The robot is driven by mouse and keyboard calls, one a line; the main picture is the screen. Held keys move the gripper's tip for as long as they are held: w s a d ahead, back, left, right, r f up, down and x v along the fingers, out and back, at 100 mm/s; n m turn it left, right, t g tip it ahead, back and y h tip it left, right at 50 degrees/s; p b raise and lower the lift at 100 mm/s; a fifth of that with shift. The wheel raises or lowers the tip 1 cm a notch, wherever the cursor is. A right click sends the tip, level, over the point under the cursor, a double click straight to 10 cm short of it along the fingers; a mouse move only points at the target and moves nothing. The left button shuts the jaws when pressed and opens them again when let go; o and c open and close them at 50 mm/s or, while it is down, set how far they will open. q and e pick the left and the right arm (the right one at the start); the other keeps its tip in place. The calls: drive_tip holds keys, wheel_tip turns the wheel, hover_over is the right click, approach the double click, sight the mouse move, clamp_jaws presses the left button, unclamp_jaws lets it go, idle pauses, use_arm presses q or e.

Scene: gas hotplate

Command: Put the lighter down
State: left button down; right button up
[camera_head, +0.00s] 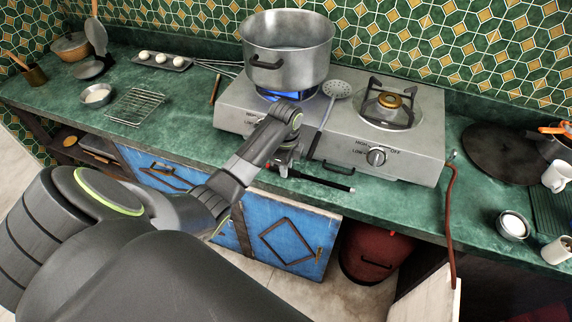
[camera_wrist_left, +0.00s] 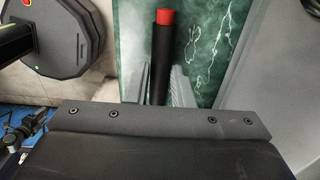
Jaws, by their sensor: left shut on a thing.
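The lighter (camera_head: 325,182) is a thin black stick with a red part near my gripper. It lies crosswise along the counter's front edge, in front of the hotplate. My left gripper (camera_head: 284,167) is shut on it. In the left wrist view the black lighter (camera_wrist_left: 161,55) with its red end runs between the two fingers (camera_wrist_left: 160,90). I cannot tell whether the lighter touches the counter. The gas hotplate (camera_head: 350,115) stands just behind, with blue flame under the big steel pot (camera_head: 287,60). My right gripper is not in view.
The green counter (camera_head: 200,85) has narrow free room before the hotplate. A wire rack (camera_head: 135,106), a bowl (camera_head: 97,95) and a tray of white round things (camera_head: 163,60) are on the left. A dark round pan (camera_head: 505,150) is on the right.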

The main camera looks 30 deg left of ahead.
use_arm(q)
drive_tip(key=c, duration=1.3)
unclamp_jaws()
drive_tip(key=shift+o, duration=0.2)
drive_tip(key=shift+r, duration=0.45)
wheel_tip(320, 180, up, 6)
drive_tip(key=shift+f, duration=0.2)
drive_tip(key=shift+r+p, duration=2.55)
drive_tip(key=shift+r, duration=0.35)
